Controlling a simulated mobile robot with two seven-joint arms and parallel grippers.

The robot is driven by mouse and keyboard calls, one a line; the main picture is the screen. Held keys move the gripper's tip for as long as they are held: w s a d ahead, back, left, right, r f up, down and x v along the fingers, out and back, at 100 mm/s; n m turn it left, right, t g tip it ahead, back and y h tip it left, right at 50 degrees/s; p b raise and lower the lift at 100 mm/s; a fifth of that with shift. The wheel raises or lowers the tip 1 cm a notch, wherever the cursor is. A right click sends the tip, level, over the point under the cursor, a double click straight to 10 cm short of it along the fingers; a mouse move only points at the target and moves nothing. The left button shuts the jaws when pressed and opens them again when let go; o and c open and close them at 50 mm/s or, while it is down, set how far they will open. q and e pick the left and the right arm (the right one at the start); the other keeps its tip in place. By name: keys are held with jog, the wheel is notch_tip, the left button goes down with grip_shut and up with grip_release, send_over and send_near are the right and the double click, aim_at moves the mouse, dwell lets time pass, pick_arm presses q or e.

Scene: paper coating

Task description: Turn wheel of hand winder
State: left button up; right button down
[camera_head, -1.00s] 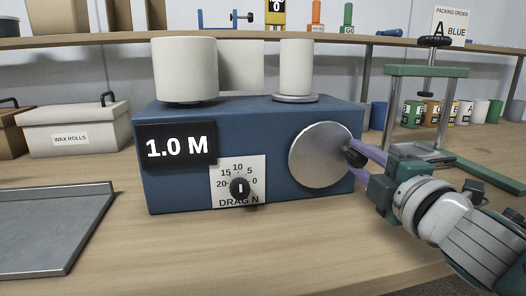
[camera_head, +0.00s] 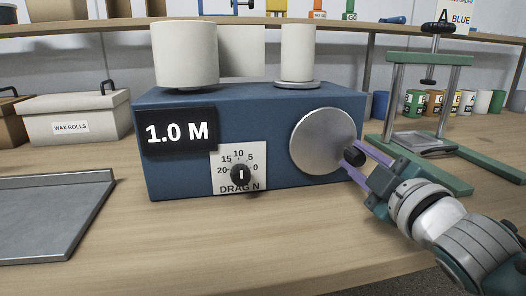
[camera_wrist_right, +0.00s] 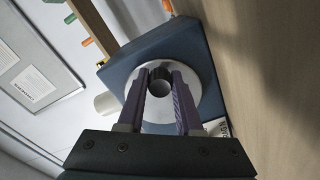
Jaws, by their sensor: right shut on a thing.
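The hand winder is a blue box (camera_head: 270,165) on the bench in the head view, with a silver wheel (camera_head: 318,138) on the right of its front. A dark knob (camera_head: 353,155) stands out at the wheel's lower right. My right gripper (camera_head: 359,155) is shut on this knob with its purple fingers. The wrist view shows the knob (camera_wrist_right: 160,87) between the two fingers, with the wheel (camera_wrist_right: 156,121) behind it. A black display (camera_head: 180,131) reads "1.0 M". A drag dial (camera_head: 240,174) sits below the display. My left gripper is not in view.
Pale rolls (camera_head: 185,55) stand on the winder. A grey tray (camera_head: 45,222) lies at the left, with a wax rolls box (camera_head: 72,122) behind it. A green-framed press (camera_head: 430,60) stands at the right. The bench in front is clear.

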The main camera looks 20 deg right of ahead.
jog(key=c, duration=0.6)
grip_release()
jog(key=p+v, duration=0.1)
jog(key=v, duration=0.9)
